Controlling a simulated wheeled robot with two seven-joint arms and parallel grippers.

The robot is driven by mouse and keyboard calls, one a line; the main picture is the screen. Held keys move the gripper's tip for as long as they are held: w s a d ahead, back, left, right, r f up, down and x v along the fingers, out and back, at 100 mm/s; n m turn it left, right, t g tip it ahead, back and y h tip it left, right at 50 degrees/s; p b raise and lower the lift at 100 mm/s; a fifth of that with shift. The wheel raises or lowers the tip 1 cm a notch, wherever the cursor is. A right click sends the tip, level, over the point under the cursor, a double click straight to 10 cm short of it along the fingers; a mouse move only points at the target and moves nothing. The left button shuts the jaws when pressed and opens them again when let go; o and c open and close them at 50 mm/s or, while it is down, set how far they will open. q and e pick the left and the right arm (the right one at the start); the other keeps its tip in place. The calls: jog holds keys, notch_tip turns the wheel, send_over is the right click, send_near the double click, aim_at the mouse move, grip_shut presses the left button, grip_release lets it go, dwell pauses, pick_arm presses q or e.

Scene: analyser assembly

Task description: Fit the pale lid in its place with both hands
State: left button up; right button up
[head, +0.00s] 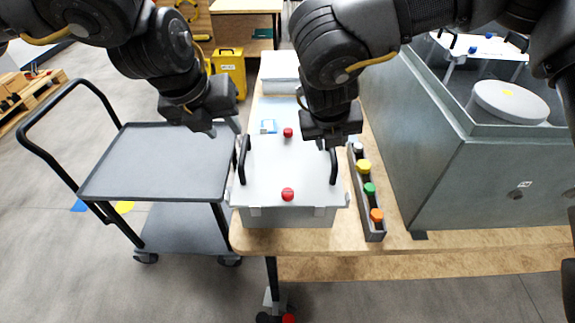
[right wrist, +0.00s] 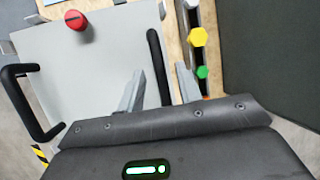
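The pale lid (head: 265,178), a flat light-grey plate with two red knobs and two black bar handles, lies over a grey box (head: 290,219) on the wooden table. Whether it is fully seated I cannot tell. My left gripper (head: 210,131) is above and left of the left handle (head: 243,160), apart from it; its finger gap is unclear. My right gripper (head: 328,145) is at the right handle (head: 333,166). In the right wrist view its fingers (right wrist: 158,90) are open, one on each side of that handle (right wrist: 157,62), with gaps showing.
A narrow rack (head: 376,233) with coloured caps stands right of the lid, close to my right gripper. A large grey cabinet (head: 430,150) stands beyond it. An empty grey cart (head: 150,165) stands left of the table. White boxes (head: 279,68) stand behind.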

jog(key=v, duration=0.8)
jog(key=shift+r, duration=0.2)
jog(key=shift+a, duration=0.1)
